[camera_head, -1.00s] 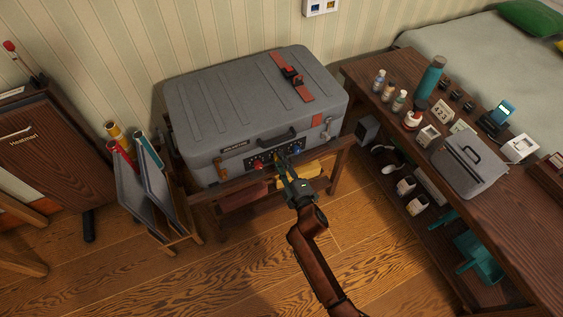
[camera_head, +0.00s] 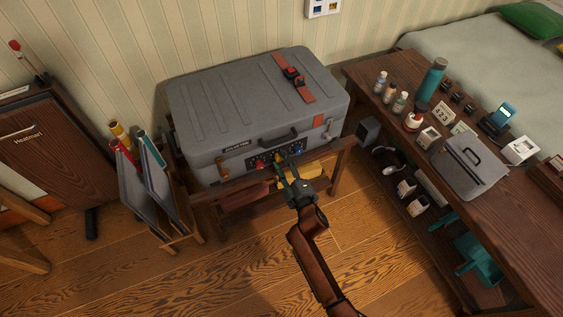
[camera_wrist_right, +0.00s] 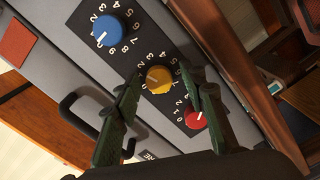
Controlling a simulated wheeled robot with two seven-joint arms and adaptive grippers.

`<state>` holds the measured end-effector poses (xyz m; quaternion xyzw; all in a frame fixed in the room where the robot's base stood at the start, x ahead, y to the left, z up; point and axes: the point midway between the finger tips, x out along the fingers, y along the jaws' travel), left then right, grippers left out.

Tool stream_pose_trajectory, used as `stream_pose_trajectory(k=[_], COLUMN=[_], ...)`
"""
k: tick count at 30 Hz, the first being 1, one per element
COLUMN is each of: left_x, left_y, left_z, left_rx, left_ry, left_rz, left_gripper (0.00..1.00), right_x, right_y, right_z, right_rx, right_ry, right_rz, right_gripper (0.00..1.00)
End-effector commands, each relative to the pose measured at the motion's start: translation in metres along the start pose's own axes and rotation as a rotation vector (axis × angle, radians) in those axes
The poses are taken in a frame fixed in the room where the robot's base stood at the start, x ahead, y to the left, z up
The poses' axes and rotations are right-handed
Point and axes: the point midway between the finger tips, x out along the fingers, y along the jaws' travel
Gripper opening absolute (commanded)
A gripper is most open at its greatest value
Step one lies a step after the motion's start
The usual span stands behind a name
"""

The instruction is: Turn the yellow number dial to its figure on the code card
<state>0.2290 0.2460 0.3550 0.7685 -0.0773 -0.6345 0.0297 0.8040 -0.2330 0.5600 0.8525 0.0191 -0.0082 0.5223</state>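The yellow number dial (camera_wrist_right: 159,80) sits on the dark panel (camera_head: 264,161) at the front of the grey case (camera_head: 245,105), between a blue dial (camera_wrist_right: 112,30) and a red dial (camera_wrist_right: 196,119). I cannot read its setting surely. My right gripper (camera_head: 284,161) is at this panel. In the right wrist view its two fingertips (camera_wrist_right: 161,77) stand apart on either side of the yellow dial, with gaps visible, so it is open. My left gripper is out of view.
The case rests on a wooden stand (camera_head: 330,160). Its black handle (camera_head: 279,140) is just above the panel. The wooden bench (camera_head: 495,215) at right holds bottles and a grey bag (camera_head: 470,166). Floor in front is clear.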

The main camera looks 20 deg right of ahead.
Motion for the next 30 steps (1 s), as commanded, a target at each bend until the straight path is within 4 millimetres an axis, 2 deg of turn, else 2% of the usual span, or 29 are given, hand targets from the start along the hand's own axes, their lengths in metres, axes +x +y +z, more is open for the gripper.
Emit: stream_pose_trajectory(k=[8,11,14,24,30], left_x=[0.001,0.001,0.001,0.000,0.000], left_y=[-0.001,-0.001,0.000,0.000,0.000], left_z=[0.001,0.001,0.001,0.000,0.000], left_rx=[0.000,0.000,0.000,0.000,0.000], left_ry=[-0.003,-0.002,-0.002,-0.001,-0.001], left_rz=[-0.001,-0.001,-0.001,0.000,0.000], left_gripper=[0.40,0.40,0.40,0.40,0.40], right_x=[0.000,-0.006,-0.020,-0.090,-0.114], right_y=[0.001,0.001,0.000,0.000,0.000], right_z=[0.000,0.001,0.001,0.001,0.000], right_rx=[-0.001,-0.001,-0.002,0.000,-0.001], right_ry=[0.001,0.000,-0.001,-0.001,0.000], right_rz=[0.002,0.001,0.000,0.000,0.000], right_gripper=[0.40,0.40,0.40,0.40,0.40])
